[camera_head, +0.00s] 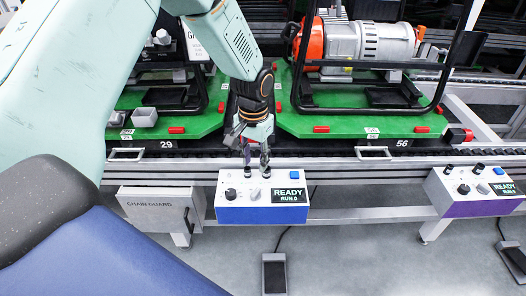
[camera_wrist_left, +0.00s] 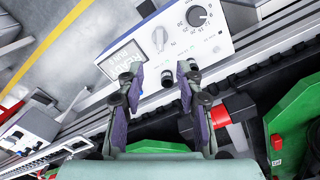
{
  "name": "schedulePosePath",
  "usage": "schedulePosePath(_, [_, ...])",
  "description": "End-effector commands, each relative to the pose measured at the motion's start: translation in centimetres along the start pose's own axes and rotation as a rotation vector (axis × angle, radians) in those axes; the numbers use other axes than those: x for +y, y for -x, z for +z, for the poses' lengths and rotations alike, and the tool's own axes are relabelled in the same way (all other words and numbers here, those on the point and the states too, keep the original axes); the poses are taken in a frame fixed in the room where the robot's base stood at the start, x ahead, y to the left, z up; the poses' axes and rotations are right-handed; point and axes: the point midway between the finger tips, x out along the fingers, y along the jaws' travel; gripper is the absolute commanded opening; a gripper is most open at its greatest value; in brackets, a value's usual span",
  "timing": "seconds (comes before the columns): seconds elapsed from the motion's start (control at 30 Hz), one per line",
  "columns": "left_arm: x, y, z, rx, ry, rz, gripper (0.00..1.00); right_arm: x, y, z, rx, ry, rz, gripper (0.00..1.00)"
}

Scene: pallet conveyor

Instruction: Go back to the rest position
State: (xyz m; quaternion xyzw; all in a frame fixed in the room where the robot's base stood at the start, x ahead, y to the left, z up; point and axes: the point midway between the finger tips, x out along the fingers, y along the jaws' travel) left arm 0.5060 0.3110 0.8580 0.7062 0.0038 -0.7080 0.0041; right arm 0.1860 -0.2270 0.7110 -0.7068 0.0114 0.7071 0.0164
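My left gripper (camera_head: 256,162) hangs at the back edge of a blue-and-white control box (camera_head: 262,213) in the head view. Its fingers point down over the row of black buttons there. In the left wrist view, the fingers (camera_wrist_left: 160,78) are apart with nothing held between them. The control box (camera_wrist_left: 185,42) lies just beyond the fingertips, with a dial, a switch and a display. I cannot tell whether a fingertip touches the box. The display reads READY, RUN 0. My right gripper is not in view.
A chain guard box (camera_head: 160,210) stands left of the control box. A purple control box (camera_head: 472,190) stands to the right. Behind run the conveyor rail and green pallets (camera_head: 350,125), one carrying an orange-and-grey motor (camera_head: 365,42). Pedals (camera_head: 274,274) lie on the floor.

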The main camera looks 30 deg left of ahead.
Motion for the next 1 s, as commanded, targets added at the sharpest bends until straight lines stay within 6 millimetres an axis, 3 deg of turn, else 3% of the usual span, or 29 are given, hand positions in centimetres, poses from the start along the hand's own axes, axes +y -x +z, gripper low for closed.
schedulePosePath(0.23, [0.0,0.0,-0.2,0.01,-0.001,0.0,0.36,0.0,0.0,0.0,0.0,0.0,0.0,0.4])
schedulePosePath(0.37, [0.4,-0.1,-2.0,0.105,0.003,0.013,0.36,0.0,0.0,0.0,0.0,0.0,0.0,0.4])
schedulePosePath(0.47, [1.6,-1.0,-2.4,0.202,0.014,0.042,0.36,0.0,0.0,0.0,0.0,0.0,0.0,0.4])
schedulePosePath(0.57, [3.3,-3.0,-1.2,0.271,0.025,0.067,0.36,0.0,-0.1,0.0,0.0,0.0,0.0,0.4])
schedulePosePath(0.67, [4.8,-5.7,1.4,0.309,0.04,0.082,0.36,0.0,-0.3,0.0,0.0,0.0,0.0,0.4])
schedulePosePath(0.77, [6.1,-8.6,5.5,0.32,0.054,0.084,0.36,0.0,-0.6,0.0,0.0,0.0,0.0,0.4])
schedulePosePath(0.9, [7.3,-12.3,13.4,0.291,0.068,0.064,0.36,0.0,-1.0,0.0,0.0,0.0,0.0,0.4])
schedulePosePath(1.0, [7.7,-14.0,19.5,0.236,0.067,0.04,0.36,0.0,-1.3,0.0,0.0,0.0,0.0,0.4])
